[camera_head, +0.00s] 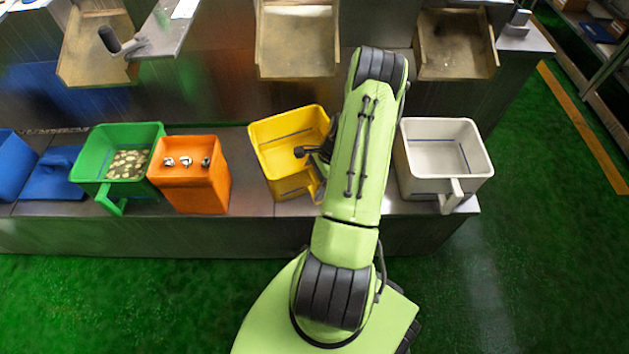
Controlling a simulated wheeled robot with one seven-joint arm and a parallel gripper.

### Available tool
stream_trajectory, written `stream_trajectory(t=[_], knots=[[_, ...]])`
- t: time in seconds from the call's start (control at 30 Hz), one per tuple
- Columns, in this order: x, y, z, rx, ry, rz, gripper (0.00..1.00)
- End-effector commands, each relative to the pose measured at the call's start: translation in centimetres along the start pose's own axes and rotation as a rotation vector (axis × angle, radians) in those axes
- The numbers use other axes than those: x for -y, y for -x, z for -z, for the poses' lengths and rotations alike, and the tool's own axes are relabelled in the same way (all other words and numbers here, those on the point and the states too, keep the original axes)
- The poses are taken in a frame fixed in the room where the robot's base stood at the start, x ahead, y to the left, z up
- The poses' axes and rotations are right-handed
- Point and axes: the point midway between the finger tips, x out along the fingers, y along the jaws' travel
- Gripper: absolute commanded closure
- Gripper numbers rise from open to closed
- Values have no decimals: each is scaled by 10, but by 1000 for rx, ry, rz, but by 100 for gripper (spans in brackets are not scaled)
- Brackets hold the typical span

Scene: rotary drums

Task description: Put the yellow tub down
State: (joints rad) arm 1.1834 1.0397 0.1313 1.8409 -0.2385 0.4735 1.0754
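The yellow tub (265,146) is at the middle of the steel bench, turned a little relative to the tubs beside it. Its inside looks empty. My arm comes over it from the right and hides part of its right side. My gripper (312,153) is at the tub's right side, with a dark finger showing against the inside of the tub. The arm hides the rest of the gripper, so I cannot tell whether it is shut on the tub. I also cannot tell whether the tub's base touches the bench.
An orange bin (190,190) with several small metal parts stands to the left. Further left are a green tub (92,158) holding pale pieces and a blue tub (58,180). An empty white tub (467,185) stands right of my arm. Drum chutes (297,45) are behind.

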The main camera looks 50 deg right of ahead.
Motion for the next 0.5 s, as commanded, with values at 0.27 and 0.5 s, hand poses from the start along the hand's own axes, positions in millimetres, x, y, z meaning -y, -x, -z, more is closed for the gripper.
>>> stream_trajectory(t=[0.27, 0.5], knots=[[0, 1, 0, 0, 0, 0, 0], [1, 44, -2, -3, 0, 6, 0]])
